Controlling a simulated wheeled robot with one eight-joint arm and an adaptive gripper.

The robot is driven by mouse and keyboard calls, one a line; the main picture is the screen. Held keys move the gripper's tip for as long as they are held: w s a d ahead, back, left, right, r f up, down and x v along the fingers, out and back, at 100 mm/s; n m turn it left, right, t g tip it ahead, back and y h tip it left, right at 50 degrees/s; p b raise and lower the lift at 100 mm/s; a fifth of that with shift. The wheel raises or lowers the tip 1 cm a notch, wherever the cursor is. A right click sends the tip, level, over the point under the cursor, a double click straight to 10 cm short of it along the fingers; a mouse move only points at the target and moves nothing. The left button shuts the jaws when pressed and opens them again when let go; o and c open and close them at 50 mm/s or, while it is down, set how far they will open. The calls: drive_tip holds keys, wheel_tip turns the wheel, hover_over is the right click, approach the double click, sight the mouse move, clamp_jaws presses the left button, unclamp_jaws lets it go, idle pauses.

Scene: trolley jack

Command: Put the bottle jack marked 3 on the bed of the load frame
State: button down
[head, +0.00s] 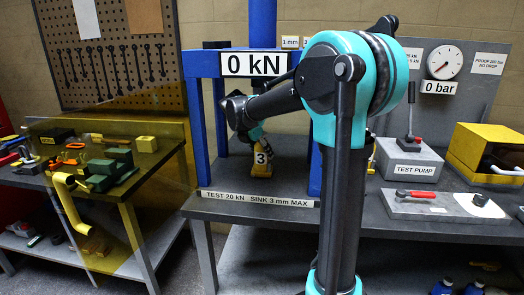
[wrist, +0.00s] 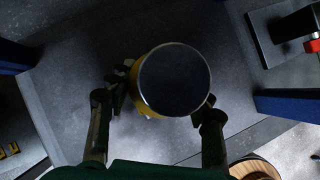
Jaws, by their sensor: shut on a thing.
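The yellow bottle jack marked 3 (head: 262,161) stands upright between the blue posts of the load frame (head: 197,120), over its dark bed (head: 288,168). In the wrist view the jack shows from above as a dark round top (wrist: 175,80) with a yellow edge. My gripper (wrist: 157,104) is shut on the jack, one finger on each side. The jack's foot looks at or very near the bed; I cannot tell whether it touches. My arm hides part of the frame's right side in the head view.
The 0 kN sign (head: 254,64) hangs on the crossbeam above my wrist. The test pump (head: 408,160) and a yellow box (head: 487,153) stand at the right. A bench with green and yellow parts (head: 108,170) is at the left.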

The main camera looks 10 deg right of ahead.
sight(258, 145)
drive_tip(key=c, duration=0.6)
unclamp_jaws()
drive_tip(key=shift+c, duration=0.2)
drive_tip(key=shift+r, duration=0.1)
drive_tip(key=v, duration=0.3)
drive_tip(key=shift+s+a, duration=0.25)
drive_tip(key=shift+a, duration=0.05)
drive_tip(key=s+a, duration=0.7)
drive_tip(key=a, duration=0.1)
drive_tip(key=shift+a, duration=0.35)
drive_tip(key=shift+s, duration=0.15)
